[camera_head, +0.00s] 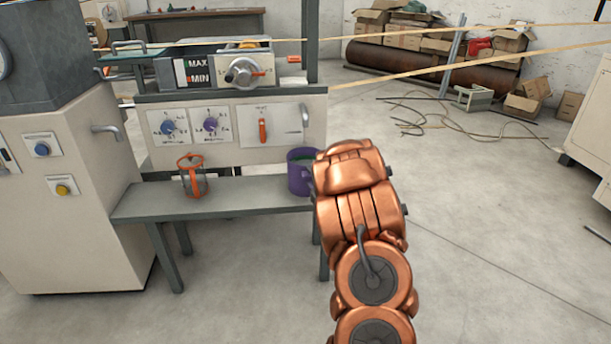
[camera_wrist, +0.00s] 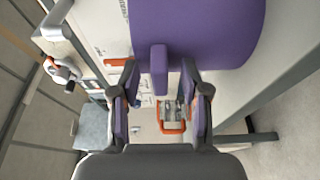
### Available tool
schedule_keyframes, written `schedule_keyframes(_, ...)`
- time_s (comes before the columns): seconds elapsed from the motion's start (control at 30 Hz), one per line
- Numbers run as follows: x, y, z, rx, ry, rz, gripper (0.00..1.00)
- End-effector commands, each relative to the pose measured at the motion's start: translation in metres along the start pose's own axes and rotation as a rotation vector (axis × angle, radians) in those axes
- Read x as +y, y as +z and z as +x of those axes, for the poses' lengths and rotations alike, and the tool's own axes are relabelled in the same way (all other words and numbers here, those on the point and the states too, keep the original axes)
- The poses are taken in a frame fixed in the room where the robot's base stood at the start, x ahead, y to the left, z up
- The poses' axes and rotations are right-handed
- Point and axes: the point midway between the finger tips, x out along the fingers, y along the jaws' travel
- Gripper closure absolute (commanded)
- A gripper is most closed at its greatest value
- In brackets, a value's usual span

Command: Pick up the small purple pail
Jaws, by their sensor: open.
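The small purple pail (camera_head: 299,180) stands at the right end of the grey bench, partly hidden behind my copper arm. In the wrist view the purple pail (camera_wrist: 205,30) fills the top, close to the camera, with its purple handle (camera_wrist: 159,68) pointing down toward my gripper. My gripper (camera_wrist: 159,80) is open, with one finger on each side of the handle. I cannot tell whether either finger touches it. My gripper is hidden by the arm in the head view.
A clear container with an orange rim and handle (camera_head: 193,178) stands on the grey bench (camera_head: 240,196), left of the pail. A control panel (camera_head: 270,140) with knobs and levers rises behind. Yellow strands (camera_head: 450,66) stretch across above right.

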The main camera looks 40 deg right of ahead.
Motion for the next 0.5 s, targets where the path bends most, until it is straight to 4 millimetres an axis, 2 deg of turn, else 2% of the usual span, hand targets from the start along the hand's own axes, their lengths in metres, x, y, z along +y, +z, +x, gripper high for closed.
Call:
schedule_keyframes(0.07, 0.0002, 0.0, -0.0001, 0.0, 0.0, 0.0, 0.55)
schedule_keyframes(0.5, 0.0002, -0.0001, -0.0002, 0.0, 0.0, 0.0, 1.0)
